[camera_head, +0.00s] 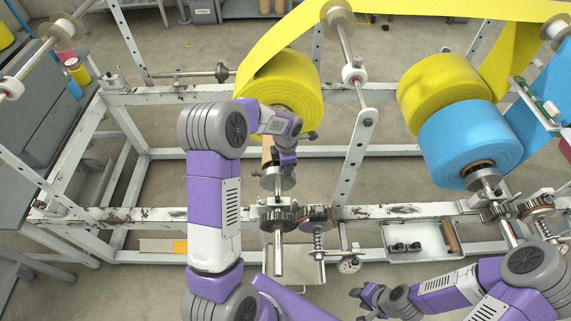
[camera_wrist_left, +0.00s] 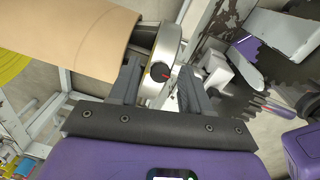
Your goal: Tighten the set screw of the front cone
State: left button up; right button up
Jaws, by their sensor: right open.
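The front cone (camera_head: 272,181) is a metal piece on the shaft at the front end of the yellow roll (camera_head: 300,88). In the left wrist view the cone (camera_wrist_left: 152,92) is a shiny metal ring beside the brown cardboard core (camera_wrist_left: 80,35). Its set screw (camera_wrist_left: 160,72) shows as a small dark knob with a red mark. My left gripper (camera_wrist_left: 158,82) has its fingers apart on either side of the screw, with gaps visible. In the head view its fingertips are largely hidden by my wrist. My right gripper (camera_head: 372,300) is open and empty at the lower right.
Gears (camera_head: 315,215) sit on the white front rail (camera_head: 160,215) just before the cone. A tray (camera_head: 425,240) hangs right of them. A blue roll (camera_head: 465,140) stands at the right. An upright white bar (camera_head: 355,155) rises close to the left gripper's right.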

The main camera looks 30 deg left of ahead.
pick_arm(q)
grip_shut()
